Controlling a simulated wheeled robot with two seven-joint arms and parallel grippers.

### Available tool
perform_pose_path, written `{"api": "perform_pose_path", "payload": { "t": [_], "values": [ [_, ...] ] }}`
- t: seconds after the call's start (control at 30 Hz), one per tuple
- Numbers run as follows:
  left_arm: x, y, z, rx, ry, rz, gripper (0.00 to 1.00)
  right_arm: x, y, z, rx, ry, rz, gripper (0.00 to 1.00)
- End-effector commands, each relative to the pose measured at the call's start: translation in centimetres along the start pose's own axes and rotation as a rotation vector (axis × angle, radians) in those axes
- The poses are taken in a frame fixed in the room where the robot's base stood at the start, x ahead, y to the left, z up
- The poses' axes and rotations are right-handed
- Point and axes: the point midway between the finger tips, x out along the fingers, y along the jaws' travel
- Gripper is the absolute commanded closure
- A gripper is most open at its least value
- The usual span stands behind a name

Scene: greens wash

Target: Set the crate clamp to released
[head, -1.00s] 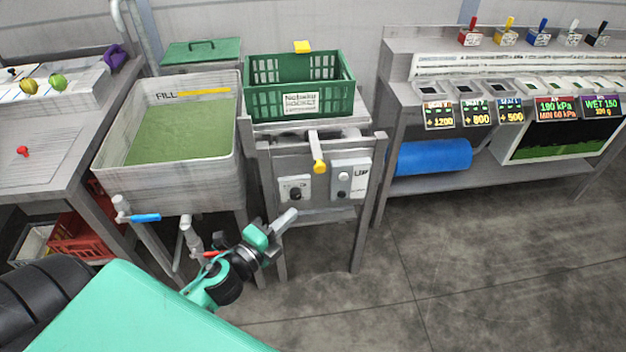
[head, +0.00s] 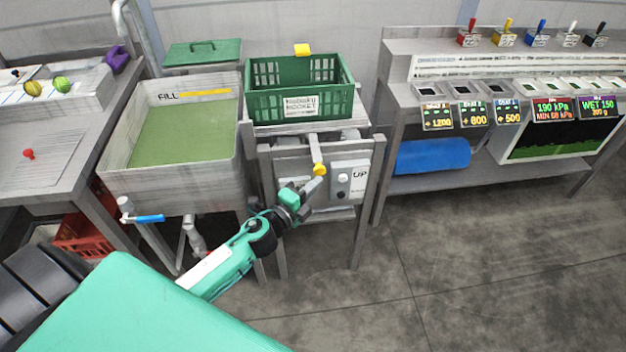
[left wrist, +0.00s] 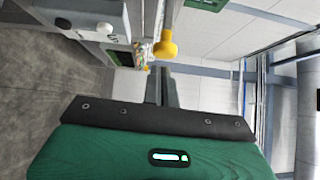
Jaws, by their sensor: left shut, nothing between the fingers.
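A green crate (head: 300,88) sits on a grey metal stand (head: 262,140). A grey lever with a yellow knob (head: 319,169) hangs down at the stand's front; which part is the crate clamp is not labelled legibly. My left gripper (head: 317,186) is shut and empty, just below the yellow knob in the head view. In the left wrist view the knob (left wrist: 165,46) is just beyond the fingertips (left wrist: 164,72); I cannot tell whether they touch. My right gripper is out of view.
A control box marked UP (head: 350,180) is right of the lever; another panel is partly hidden behind my gripper. A basin (head: 168,190) with a blue-handled valve (head: 148,218) stands left. A bench with displays (head: 440,50) stands right. Floor in front is open.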

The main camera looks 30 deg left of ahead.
Motion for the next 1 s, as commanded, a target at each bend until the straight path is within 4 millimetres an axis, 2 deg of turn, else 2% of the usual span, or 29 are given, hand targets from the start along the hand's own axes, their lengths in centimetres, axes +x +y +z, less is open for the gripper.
{"api": "perform_pose_path", "payload": {
  "t": [0.13,0.53,0.8,1.0],
  "values": [
    [0.7,0.0,0.7,0.001,-0.001,0.0,1.0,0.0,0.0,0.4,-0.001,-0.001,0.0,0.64],
    [0.9,0.0,1.0,0.0,-0.001,0.0,1.0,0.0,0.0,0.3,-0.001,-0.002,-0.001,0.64],
    [3.9,0.1,4.1,0.002,-0.001,-0.002,1.0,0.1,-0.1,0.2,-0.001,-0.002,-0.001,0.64],
    [4.7,0.2,5.1,0.0,-0.003,-0.001,1.0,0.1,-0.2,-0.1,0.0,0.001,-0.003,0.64]
  ]
}}
